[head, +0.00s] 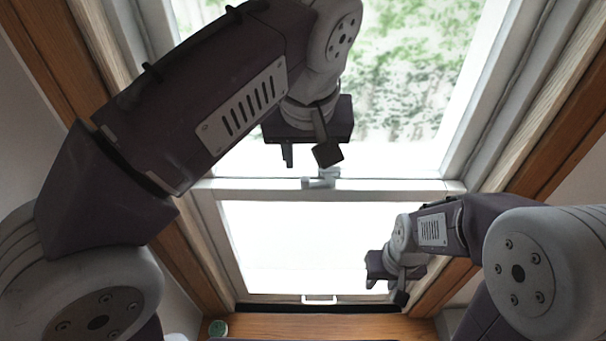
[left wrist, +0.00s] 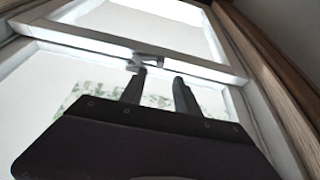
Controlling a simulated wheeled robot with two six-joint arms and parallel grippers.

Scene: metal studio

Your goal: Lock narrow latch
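The narrow latch (head: 321,179) is a small pale grey piece on the middle rail of the window, near its centre. It also shows in the left wrist view (left wrist: 147,60), close to the left fingertip. My left gripper (head: 306,158) is just above the latch in the head view, its two fingers apart and nothing between them. The left wrist view shows the same open fingers (left wrist: 160,74); I cannot tell whether one touches the latch. My right gripper (head: 386,290) hangs low at the right, before the lower pane, away from the latch. Its fingers look apart and empty.
The white window frame (head: 390,187) has an upper and a lower pane. A small pull handle (head: 320,299) is on the bottom rail. A small green round object (head: 218,328) sits on the wooden sill (head: 300,325). Wooden trim (head: 555,105) borders the window.

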